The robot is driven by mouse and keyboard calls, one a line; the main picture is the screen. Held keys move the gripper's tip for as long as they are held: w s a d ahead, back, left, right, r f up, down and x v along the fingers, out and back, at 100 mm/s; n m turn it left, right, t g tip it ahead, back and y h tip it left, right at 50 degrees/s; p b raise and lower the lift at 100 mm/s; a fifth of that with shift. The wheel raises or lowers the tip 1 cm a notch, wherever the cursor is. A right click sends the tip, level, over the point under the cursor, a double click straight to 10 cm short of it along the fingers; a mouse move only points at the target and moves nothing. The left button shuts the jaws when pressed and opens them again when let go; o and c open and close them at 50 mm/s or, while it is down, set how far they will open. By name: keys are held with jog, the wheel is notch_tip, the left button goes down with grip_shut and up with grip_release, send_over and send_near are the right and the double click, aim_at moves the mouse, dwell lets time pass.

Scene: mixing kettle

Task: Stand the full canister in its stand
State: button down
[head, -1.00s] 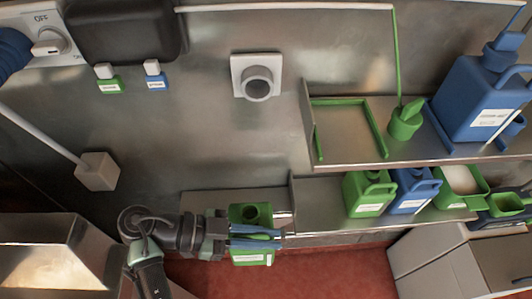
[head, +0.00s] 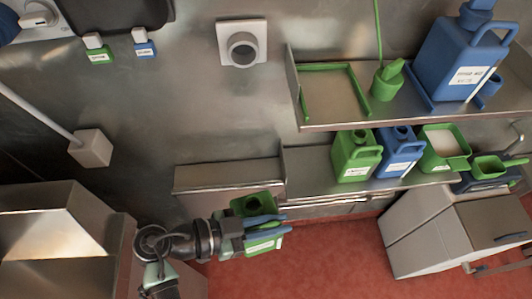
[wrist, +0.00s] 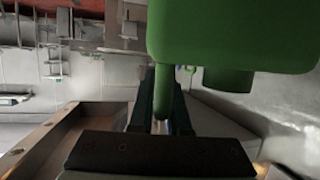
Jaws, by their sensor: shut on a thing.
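My gripper (head: 268,222) is shut on a green canister (head: 262,243) with a white label and an open neck on top. In the head view it holds the canister over the red floor, in front of the lower shelf. In the wrist view the green canister (wrist: 230,35) fills the upper right, with its handle between my fingers (wrist: 162,110). On the upper shelf, an empty green frame-shaped stand (head: 335,92) lies at the left end. A blue canister (head: 462,62) stands in a blue stand (head: 419,88) on the same shelf.
On the lower shelf (head: 310,185) stand a green canister (head: 353,160), a blue canister (head: 397,152) and a green tub (head: 445,143). A green pump piece (head: 386,80) with a tube is beside the green stand. A grey cabinet (head: 425,225) stands at lower right.

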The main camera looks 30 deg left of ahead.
jog(key=w+d+f+n+t+y, duration=0.3)
jog(key=d+f+n+y, duration=0.4)
jog(key=d+n+y, duration=0.1)
jog(key=shift+w+d+t+y, duration=0.3)
jog(key=shift+d+y, duration=0.4)
jog(key=shift+d, duration=0.35)
